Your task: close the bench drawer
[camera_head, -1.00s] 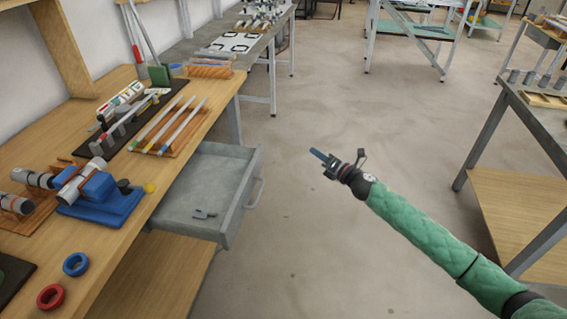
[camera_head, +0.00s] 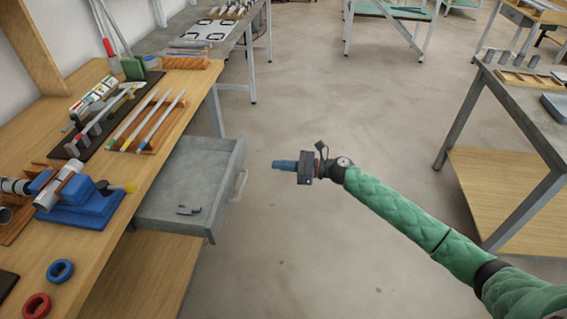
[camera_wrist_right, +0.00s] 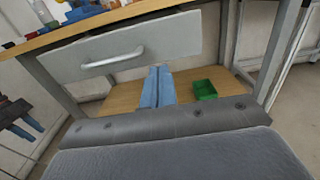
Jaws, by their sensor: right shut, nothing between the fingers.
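The grey bench drawer (camera_head: 190,185) is pulled out from under the wooden bench top, with a small dark object lying inside it. Its handle (camera_head: 238,186) is on the front panel, facing my right arm. My right gripper (camera_head: 276,165) is shut and empty, to the right of the drawer front and apart from it. In the right wrist view the drawer front (camera_wrist_right: 150,45) and its pale handle (camera_wrist_right: 112,57) are ahead, and the blue fingers (camera_wrist_right: 156,88) are together below the panel's lower edge in the picture.
The bench top (camera_head: 95,215) holds a blue vise (camera_head: 85,205), several files and two rings. A green bin (camera_wrist_right: 204,90) sits on the lower shelf. Another table (camera_head: 520,100) stands at the right. The floor between is clear.

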